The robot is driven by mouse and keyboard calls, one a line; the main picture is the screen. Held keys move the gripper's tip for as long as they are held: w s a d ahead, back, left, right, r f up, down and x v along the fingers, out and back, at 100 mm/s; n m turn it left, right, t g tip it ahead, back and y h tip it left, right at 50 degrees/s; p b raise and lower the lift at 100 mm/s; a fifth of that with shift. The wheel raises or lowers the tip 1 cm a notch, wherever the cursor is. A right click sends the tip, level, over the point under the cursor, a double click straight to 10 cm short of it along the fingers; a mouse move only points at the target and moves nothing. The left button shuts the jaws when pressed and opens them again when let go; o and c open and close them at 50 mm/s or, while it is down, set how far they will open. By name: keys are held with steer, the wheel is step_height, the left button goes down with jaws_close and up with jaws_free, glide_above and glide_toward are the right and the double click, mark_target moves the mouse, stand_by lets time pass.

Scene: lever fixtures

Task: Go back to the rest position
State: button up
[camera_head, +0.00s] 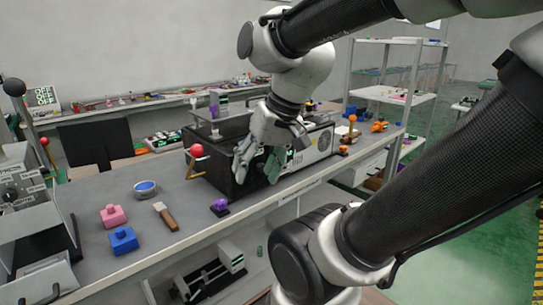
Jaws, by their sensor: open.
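My gripper (258,165) is open and shows no object between its fingers. It hangs in front of the black box-shaped unit (216,165) on the grey workbench (160,240), with its fingers pointing down. Whether it touches the unit cannot be told. My arm comes in from the upper right and covers part of the unit and the wall behind.
A red-knobbed lever (196,151) stands left of my gripper. A purple-knobbed piece (220,205) sits near the bench's front edge. Pink (113,216) and blue (123,240) blocks lie at left. An orange-topped lever (352,124) and a shelf rack (395,95) are at right.

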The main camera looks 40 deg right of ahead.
steer(key=d+n, duration=0.1)
steer(key=d+r+n+h, duration=0.1)
steer(key=d+n+h, duration=0.1)
steer(key=shift+s+d+r+t, duration=0.25)
steer(key=shift+r+t, duration=0.05)
steer(key=shift+r, duration=0.1)
stand_by(1.1)
